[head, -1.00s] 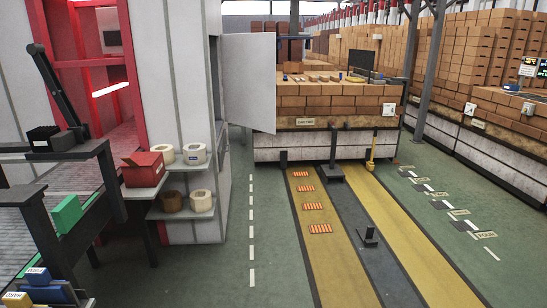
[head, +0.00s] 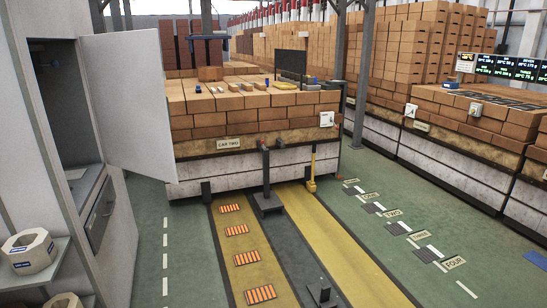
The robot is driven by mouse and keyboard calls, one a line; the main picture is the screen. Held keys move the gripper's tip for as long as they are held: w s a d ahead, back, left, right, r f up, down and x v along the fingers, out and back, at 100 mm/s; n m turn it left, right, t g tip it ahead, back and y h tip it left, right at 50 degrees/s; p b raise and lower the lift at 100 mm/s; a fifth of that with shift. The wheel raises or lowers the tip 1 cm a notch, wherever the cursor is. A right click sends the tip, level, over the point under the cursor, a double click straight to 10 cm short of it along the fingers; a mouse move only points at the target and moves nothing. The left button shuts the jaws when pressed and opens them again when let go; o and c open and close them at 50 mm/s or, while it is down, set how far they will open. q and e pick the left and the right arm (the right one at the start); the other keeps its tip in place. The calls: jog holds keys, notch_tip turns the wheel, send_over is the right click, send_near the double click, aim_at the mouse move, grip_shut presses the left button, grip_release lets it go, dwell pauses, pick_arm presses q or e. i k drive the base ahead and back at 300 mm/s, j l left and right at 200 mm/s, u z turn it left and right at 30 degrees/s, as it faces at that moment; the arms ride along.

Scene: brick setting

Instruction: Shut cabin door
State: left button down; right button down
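The cabin door (head: 127,92) is a plain pale panel at the upper left of the head view. It stands wide open, swung out to the right from the cabin (head: 110,240). The cabin's inside shows at its left, with a dark upper recess and a grey drawer front (head: 101,213) lower down. The door's free edge is on the right, close in the picture to the brick-loaded car. Neither of my grippers is in view.
A car labelled CAR TWO (head: 228,144) carries stacked bricks on the far side. Shelves with tape-like rolls (head: 28,252) stick out at the lower left. Green floor (head: 190,255) is clear beside the yellow track (head: 245,262). Brick stacks line the right.

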aim_at(124, 70)
jog(key=i+u, duration=0.1)
jog(key=i, duration=1.25)
jog(key=i+z, duration=0.35)
jog(key=i+j+z, duration=0.15)
jog(key=z, duration=0.25)
jog(key=i+z, duration=0.1)
jog(key=z, duration=0.5)
jog(key=j+z, duration=0.1)
jog(key=z, duration=0.45)
jog(key=i+j+z, duration=0.1)
jog(key=z, duration=0.5)
jog(key=j+z, duration=0.2)
jog(key=z, duration=0.35)
jog(key=j+z, duration=0.15)
jog(key=z, duration=0.45)
jog(key=j+z, duration=0.15)
jog(key=z, duration=0.4)
jog(key=j+z, duration=0.1)
jog(key=z, duration=0.5)
jog(key=k+j+z, duration=0.1)
jog(key=z, duration=0.45)
